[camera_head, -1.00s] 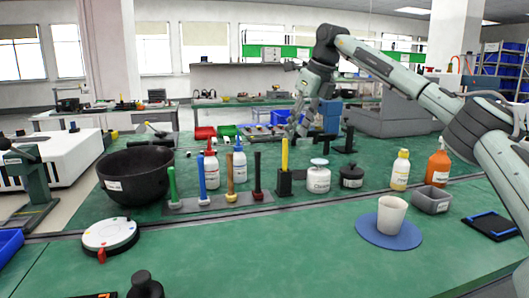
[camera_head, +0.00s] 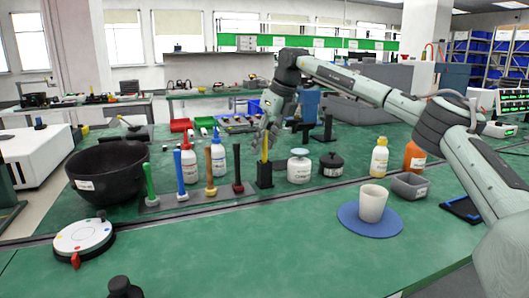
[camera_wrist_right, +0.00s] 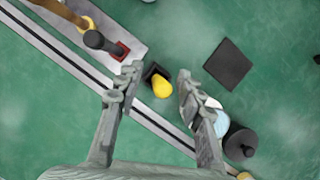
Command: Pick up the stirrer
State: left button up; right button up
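A yellow stick, which I take for the stirrer (camera_head: 265,149), stands upright in a small black block holder (camera_head: 264,177) on the green bench. In the right wrist view its yellow top (camera_wrist_right: 162,88) shows between the two fingers, with the dark holder beneath it. My right gripper (camera_head: 267,133) is at the upper end of the stick. In the wrist view its fingers (camera_wrist_right: 158,84) are spread, with a gap on each side of the yellow top. My left gripper is not in view.
A rack (camera_head: 200,195) of several coloured-handled tools stands left of the holder, with white bottles behind. A white-lidded jar (camera_head: 299,170) and a black lidded pot (camera_head: 331,165) stand close on the right. A beige cup (camera_head: 372,203) sits on a blue mat. The front bench is mostly clear.

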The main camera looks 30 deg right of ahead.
grip_shut()
jog(key=shift+r, duration=0.1)
